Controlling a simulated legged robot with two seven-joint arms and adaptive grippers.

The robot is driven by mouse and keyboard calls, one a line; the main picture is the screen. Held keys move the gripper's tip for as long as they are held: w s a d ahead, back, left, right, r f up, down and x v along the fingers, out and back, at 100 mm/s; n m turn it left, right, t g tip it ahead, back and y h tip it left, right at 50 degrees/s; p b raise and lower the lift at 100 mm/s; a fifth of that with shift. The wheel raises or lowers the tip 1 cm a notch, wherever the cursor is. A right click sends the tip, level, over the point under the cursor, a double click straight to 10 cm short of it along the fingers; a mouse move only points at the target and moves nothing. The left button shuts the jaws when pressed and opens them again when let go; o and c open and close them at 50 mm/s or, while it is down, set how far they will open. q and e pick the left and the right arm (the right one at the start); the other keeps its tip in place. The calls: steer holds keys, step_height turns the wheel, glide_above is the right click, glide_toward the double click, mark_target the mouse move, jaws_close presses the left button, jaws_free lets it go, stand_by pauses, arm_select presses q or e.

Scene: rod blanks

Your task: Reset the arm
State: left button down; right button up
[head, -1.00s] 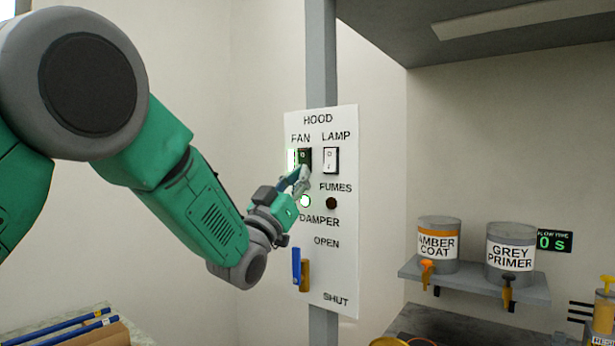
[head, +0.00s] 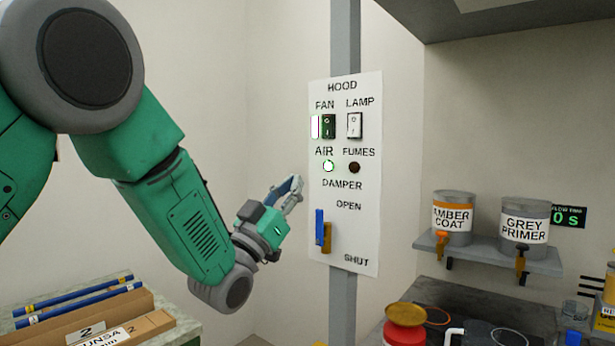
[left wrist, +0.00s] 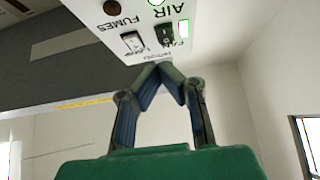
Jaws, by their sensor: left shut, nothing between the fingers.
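My left gripper (head: 290,188) is shut and empty, in the air just left of the white hood panel (head: 345,225) in the head view. A gap shows between its fingertips and the panel. In the left wrist view the fingertips (left wrist: 160,68) meet below the panel's switches. The air light (head: 328,166) glows white-green and the fumes light (head: 354,167) is dark. A blue damper handle (head: 320,228) stands beside a brown-yellow block. My right gripper is not in view.
Amber coat (head: 453,218) and grey primer (head: 524,222) cans stand on a shelf (head: 480,253) at the right. Blue rods (head: 75,303) and cardboard boxes (head: 155,325) lie at lower left.

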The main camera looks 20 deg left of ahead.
arm_select(q)
steer(key=s+a+f+n+g+y, duration=0.1)
steer(key=s+f+g+y, duration=0.15)
steer(key=f, duration=0.95)
steer(key=s+a+f+n+g+y, duration=0.15)
steer(key=f+g, duration=0.25)
steer(key=f, duration=0.8)
steer(key=s+a+f+n+g+y, duration=0.15)
steer(key=f+g, duration=0.25)
steer(key=f, duration=0.8)
steer(key=s+f+g+y, duration=0.3)
steer(key=s+f+g, duration=0.4)
steer(key=s+f, duration=1.1)
steer(key=s+a+f+g, duration=0.1)
steer(key=s+f+g, duration=0.1)
steer(key=s, duration=0.7)
steer(key=s+a+f+g, duration=0.1)
steer(key=s+g, duration=0.3)
steer(key=s, duration=0.5)
steer(key=shift+f+m, duration=0.3)
steer(key=shift+f, duration=0.3)
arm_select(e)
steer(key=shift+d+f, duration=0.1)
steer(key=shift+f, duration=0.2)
